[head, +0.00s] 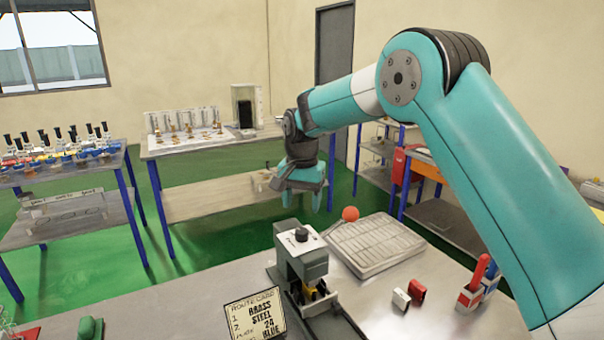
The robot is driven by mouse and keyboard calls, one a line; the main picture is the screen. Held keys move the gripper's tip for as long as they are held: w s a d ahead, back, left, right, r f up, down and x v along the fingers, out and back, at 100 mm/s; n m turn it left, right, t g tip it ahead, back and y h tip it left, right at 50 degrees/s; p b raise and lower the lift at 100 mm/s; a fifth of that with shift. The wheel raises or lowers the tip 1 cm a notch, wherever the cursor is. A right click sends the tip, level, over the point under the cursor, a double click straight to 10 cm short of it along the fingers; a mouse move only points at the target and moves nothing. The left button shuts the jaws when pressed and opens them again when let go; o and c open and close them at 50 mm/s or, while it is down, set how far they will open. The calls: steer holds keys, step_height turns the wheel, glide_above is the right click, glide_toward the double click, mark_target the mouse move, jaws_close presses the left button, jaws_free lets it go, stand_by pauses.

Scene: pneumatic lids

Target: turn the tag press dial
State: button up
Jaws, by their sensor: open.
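The tag press (312,268) is a dark grey-green machine on the metal bench in the head view. Its dial (301,236) is a small black knob on a pale plate on top of the press. A lever with an orange ball (350,214) shows beside the press. My gripper (303,204) is open with teal fingers pointing down. It appears above and behind the dial in the picture, apart from it, with nothing seen between the fingers. The dial's markings are too small to read.
A grey slotted tray (378,268) lies right of the press. A route card (256,316) stands in front of it at left. White and red blocks (409,295) and a red-handled item in a holder (474,287) sit at right. Tables with parts (200,150) stand behind.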

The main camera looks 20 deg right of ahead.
step_height(320, 180, up, 10)
steer(key=b, duration=0.1)
steer(key=shift+f, duration=0.1)
steer(key=s+a+f+n+y+b, duration=0.1)
steer(key=s+n, duration=0.3)
steer(key=s, duration=0.8)
steer(key=s+a+f+n+y, duration=0.1)
steer(key=s+f+n, duration=0.2)
steer(key=s, duration=1)
steer(key=s+a+f+n+y+b, duration=0.1)
steer(key=s+a+f+n+y, duration=0.1)
steer(key=s+n, duration=0.5)
steer(key=s, duration=0.5)
steer(key=shift+s+f+b, duration=0.2)
steer(key=shift+b, duration=0.1)
